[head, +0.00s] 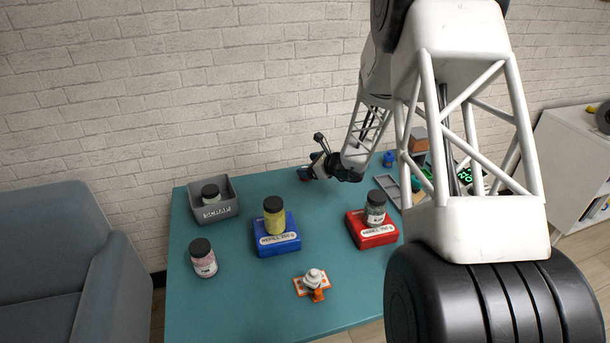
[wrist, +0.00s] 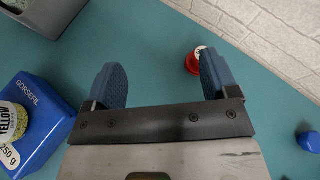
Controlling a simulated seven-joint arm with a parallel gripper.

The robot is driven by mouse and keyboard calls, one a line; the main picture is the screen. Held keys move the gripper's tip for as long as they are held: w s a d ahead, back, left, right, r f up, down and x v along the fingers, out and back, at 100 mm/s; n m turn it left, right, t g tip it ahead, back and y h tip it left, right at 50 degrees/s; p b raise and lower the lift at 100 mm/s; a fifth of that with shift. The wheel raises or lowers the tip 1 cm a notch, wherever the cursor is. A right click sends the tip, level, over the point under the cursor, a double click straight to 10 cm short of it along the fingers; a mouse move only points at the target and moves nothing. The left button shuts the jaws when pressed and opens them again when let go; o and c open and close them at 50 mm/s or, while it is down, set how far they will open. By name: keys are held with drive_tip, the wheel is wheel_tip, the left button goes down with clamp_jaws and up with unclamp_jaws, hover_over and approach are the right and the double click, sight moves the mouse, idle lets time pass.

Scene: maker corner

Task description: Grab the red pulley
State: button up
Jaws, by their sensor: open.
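A small round red thing with a pale top, which looks like the red pulley (wrist: 192,65), is on the teal table in the wrist view. It lies just inside the right finger, which covers part of it. My gripper (wrist: 163,75) is open, its two blue fingers spread with nothing held between them. In the head view my gripper (head: 306,173) is over the back middle of the table, pointing left. I cannot make out the red pulley in the head view.
A grey scrap bin (head: 226,210) holds a jar. A blue box (head: 262,247) and a red box (head: 367,240) each carry a jar. Another jar (head: 204,262) stands at the left, and a small blue thing (head: 389,158) at the back right. The brick wall is close behind.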

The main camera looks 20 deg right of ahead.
sight(310, 181)
drive_tip(key=w+d+f+m, duration=0.1)
drive_tip(key=f, duration=0.1)
drive_tip(key=w+d+f+m+t+h, duration=0.1)
drive_tip(key=d+f, duration=0.1)
drive_tip(key=f, duration=0.1)
drive_tip(key=w+d+f+m+h, duration=0.1)
drive_tip(key=d+f+m, duration=0.1)
drive_tip(key=shift+w+d+f+t, duration=0.2)
drive_tip(key=shift+w+d+t, duration=0.05)
drive_tip(key=shift+w+t, duration=0.05)
drive_tip(key=shift+x, duration=1.3)
drive_tip(key=shift+a+x, duration=0.2)
drive_tip(key=shift+x, duration=2.3)
drive_tip(key=c, duration=1)
